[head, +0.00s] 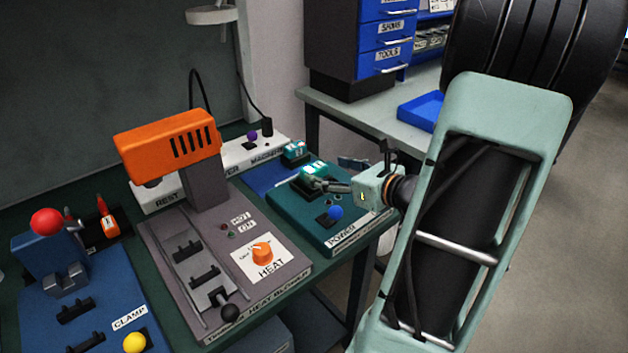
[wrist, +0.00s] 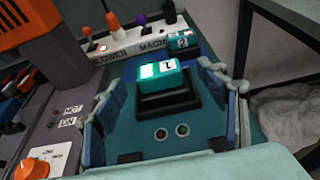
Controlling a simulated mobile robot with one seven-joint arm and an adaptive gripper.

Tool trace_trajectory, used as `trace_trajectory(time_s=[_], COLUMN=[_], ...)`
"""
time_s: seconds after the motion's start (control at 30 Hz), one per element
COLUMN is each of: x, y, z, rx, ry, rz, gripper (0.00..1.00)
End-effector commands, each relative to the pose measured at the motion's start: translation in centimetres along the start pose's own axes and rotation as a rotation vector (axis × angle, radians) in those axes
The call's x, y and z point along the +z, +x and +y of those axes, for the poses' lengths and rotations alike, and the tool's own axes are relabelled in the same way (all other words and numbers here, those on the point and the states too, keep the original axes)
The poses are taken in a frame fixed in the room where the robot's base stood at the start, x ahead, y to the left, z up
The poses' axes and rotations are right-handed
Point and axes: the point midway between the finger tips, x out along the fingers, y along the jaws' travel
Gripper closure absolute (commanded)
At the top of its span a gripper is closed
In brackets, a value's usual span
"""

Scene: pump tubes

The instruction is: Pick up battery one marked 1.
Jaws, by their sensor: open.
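Battery one (wrist: 163,76) is a teal block with a pale label and a bright patch on its top. It sits in a black holder (wrist: 168,102) on the teal power unit. It also shows in the head view (head: 314,169), partly behind my gripper (head: 322,183). In the wrist view my gripper (wrist: 162,92) is open, with one blue-grey finger on each side of the battery and holder. Gaps show between the fingers and the battery, and contact is not visible. The mark on its label is small and turned, hard to read.
A second teal battery marked 2 (wrist: 180,41) sits behind on a blue surface. The power unit (head: 296,220) has a blue knob (head: 335,212) at its front. The orange-headed heat blower (head: 168,143) stands to the left. A blue tray (head: 420,112) lies on the bench behind.

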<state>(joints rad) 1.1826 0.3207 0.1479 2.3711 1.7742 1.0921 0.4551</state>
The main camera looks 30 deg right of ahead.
Motion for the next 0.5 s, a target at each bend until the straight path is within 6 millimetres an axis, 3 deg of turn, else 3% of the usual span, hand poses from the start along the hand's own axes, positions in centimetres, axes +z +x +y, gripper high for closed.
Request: trace_trajectory(time_s=[0.5], x=[-0.7], y=[5.6], z=[0.3], rx=[0.0], ry=[-0.001], rz=[0.0], gripper=[0.33])
